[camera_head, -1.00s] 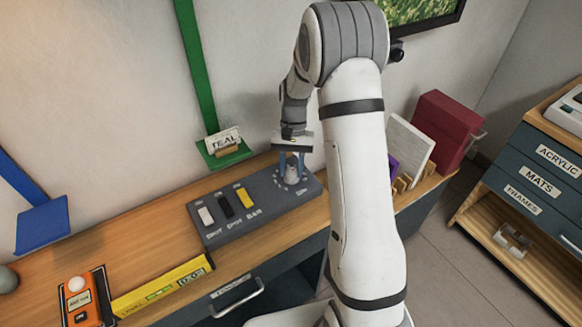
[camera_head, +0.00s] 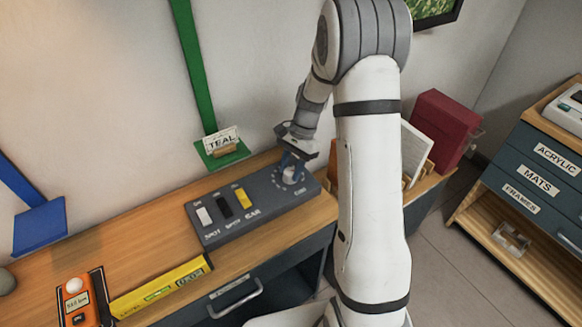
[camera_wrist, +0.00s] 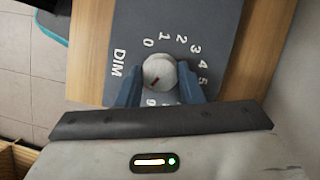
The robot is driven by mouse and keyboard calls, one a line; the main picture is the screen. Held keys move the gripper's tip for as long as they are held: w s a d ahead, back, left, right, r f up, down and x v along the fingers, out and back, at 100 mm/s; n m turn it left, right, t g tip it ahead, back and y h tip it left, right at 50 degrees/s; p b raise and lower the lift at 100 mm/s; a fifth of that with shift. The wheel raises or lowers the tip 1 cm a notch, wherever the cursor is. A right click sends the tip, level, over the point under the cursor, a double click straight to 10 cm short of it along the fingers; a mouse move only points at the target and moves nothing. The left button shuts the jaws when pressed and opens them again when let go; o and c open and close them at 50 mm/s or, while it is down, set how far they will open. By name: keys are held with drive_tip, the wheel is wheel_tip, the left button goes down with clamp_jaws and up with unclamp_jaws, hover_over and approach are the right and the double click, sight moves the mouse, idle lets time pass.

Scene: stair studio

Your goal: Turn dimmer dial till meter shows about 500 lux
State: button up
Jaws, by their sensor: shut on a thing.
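The dimmer dial (camera_wrist: 159,71) is a round pale knob with a dark red pointer mark, on the right end of a grey control box (camera_head: 230,232). Numbers ring it beside the word DIM, and the lowest ones are partly hidden by my gripper. The mark slants toward the lower left in the wrist view. My gripper (camera_wrist: 160,88) has its blue fingers on both sides of the dial, shut on it; in the head view the gripper (camera_head: 291,168) reaches the dial from above. The orange light meter (camera_head: 78,303) stands at the lower left; its small screen is too small to read surely.
Three switches, white, black and yellow (camera_head: 243,197), sit on the box left of the dial. A yellow level (camera_head: 160,287) lies near the bench's front edge. A red binder (camera_head: 443,128) and a white panel stand at the right.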

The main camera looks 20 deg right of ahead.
idle(0.4)
drive_tip(key=o, duration=1)
drive_tip(key=shift+c, duration=0.2)
drive_tip(key=v, duration=0.7)
drive_tip(key=shift+r, duration=0.4)
